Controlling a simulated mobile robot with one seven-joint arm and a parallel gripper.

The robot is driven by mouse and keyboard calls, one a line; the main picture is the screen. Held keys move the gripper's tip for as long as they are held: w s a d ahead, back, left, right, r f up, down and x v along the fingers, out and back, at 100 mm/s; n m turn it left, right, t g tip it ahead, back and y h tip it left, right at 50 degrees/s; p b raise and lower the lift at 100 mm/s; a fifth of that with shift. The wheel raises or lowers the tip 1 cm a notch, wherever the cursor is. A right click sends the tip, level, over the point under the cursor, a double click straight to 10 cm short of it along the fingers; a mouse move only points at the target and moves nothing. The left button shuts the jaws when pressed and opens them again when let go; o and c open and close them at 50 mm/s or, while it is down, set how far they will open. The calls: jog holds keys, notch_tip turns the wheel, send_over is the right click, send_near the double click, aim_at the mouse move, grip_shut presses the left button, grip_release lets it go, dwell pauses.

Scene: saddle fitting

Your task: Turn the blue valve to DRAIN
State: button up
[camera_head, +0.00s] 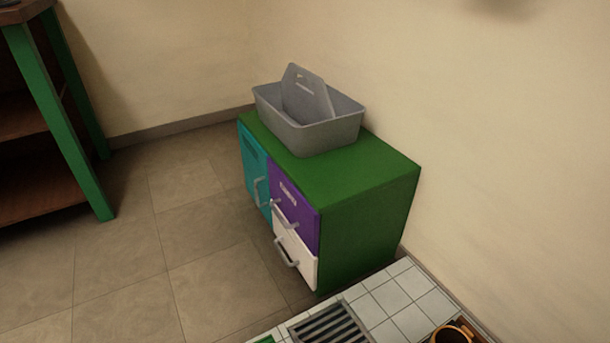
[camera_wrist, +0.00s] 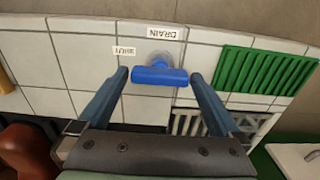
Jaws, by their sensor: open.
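The blue valve (camera_wrist: 158,76) shows in the wrist view on white tiles, its bar handle lying roughly level across the picture. A DRAIN label (camera_wrist: 162,32) is just above it, and a SHUT label (camera_wrist: 124,51) is to its upper left; both read upside down. My gripper (camera_wrist: 159,88) is open, with one finger at each side of the handle's ends. A small gap seems to show at each end, but I cannot tell how deep the fingers reach. The valve and my gripper are not in the head view.
The wrist view shows a green slatted panel (camera_wrist: 262,72) to the right and a metal grate (camera_wrist: 188,123) below the valve. In the head view, a green cabinet (camera_head: 365,210) bears a grey caddy (camera_head: 320,135). A brown-orange vessel (camera_head: 452,332) is at the bottom edge.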

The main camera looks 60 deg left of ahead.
jog(key=c, duration=1.1)
jog(key=shift+o, duration=0.2)
jog(key=shift+r+n+p, duration=0.1)
jog(key=shift+n+p, duration=0.3)
jog(key=n+p, duration=0.2)
jog(key=shift+r+n, duration=0.1)
jog(key=shift+n, duration=0.3)
jog(key=n+p, duration=0.2)
jog(key=n, duration=0.3)
jog(key=shift+p, duration=0.35)
jog(key=n+p, duration=0.1)
jog(key=n, duration=0.4)
jog(key=shift+f+n+p, duration=0.2)
jog(key=shift+n+p, duration=0.3)
jog(key=shift+n, duration=1.7)
